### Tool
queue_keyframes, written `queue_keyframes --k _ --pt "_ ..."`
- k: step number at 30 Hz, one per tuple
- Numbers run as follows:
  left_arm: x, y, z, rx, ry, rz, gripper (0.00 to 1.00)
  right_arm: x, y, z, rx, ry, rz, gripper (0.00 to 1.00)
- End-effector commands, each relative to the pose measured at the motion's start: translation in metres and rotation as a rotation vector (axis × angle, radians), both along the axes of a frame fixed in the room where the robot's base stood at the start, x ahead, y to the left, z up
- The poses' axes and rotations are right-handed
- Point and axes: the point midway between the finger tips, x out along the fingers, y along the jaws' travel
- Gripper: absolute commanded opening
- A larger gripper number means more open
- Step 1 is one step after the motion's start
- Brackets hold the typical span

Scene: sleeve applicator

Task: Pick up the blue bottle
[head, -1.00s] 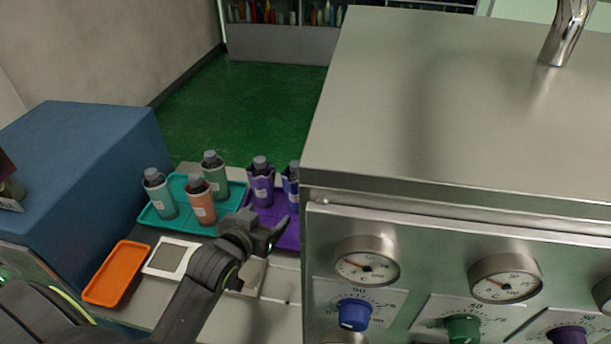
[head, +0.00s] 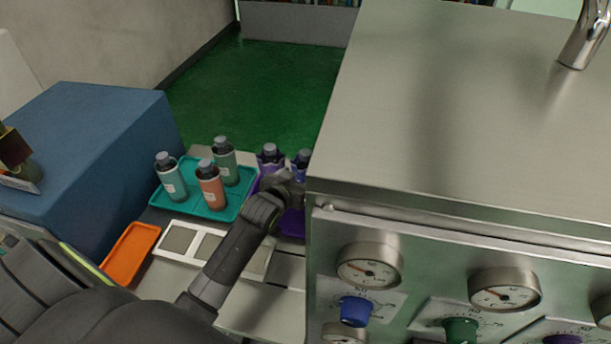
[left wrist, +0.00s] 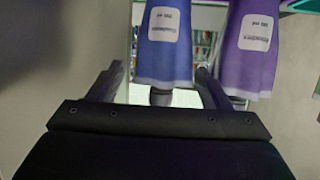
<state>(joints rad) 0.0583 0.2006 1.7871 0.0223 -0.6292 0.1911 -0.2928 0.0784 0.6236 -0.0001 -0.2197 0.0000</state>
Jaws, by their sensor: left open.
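The blue bottle (head: 304,158) has a dark cap and stands at the right end of the purple tray (head: 291,226), close against the steel machine's edge. My left gripper (head: 294,180) is in front of it and hides its lower part. In the left wrist view the blue bottle (left wrist: 166,45) appears upside down with a white label. Its dark neck shows between the two open fingers of my left gripper (left wrist: 162,82), with gaps on both sides. I cannot tell whether they touch it. My right gripper is not in view.
A purple bottle (head: 268,158) stands just left of the blue one. The steel machine (head: 440,130) blocks the right side. A blue block (head: 85,140) stands at left, near an orange tray (head: 130,255).

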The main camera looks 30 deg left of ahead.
Motion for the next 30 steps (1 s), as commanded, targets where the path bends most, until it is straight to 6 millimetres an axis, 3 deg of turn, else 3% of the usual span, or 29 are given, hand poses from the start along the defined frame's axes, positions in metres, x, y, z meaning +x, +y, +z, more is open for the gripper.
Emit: queue_keyframes --k 10,21,30 --pt "0.015 0.002 -0.005 0.0 0.0 0.0 0.72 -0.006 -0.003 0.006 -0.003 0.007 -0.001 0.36" --pt "0.048 0.008 -0.022 0.0 0.0 0.0 0.72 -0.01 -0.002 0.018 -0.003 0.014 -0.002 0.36" --pt "0.056 0.008 -0.026 0.0 0.0 0.0 0.72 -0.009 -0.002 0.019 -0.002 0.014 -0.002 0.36"
